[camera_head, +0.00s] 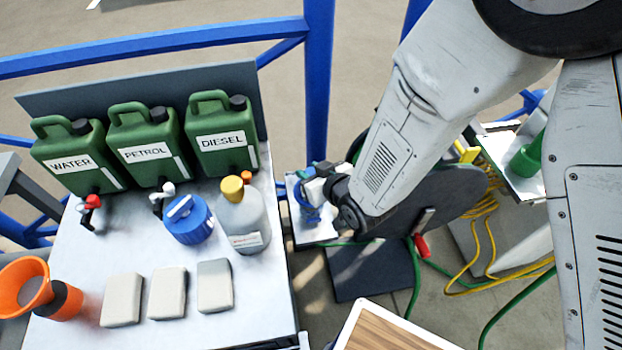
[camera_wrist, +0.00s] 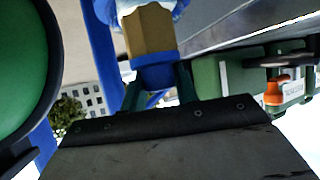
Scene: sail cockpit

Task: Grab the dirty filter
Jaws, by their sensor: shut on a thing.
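The dirty filter (camera_wrist: 150,35) shows in the wrist view as a brown body with a blue end cap. My gripper (camera_wrist: 158,84) has its dark green fingers on both sides of the blue end and is shut on it. Past the filter's far end is a white and blue part; I cannot tell whether they touch. In the head view my gripper (camera_head: 318,180) is small and partly behind my own arm, beside the bench's right edge. A blue and white part (camera_head: 312,215) sits just below it on a small pale surface. The filter itself is hard to make out there.
The bench (camera_head: 105,255) left of my gripper holds green water, petrol and diesel cans (camera_head: 222,140), a blue container (camera_head: 188,222), a grey bottle (camera_head: 242,220), an orange funnel (camera_head: 25,288) and three pale blocks (camera_head: 168,293). A blue post (camera_head: 317,80) stands behind. Hoses (camera_head: 470,270) lie right.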

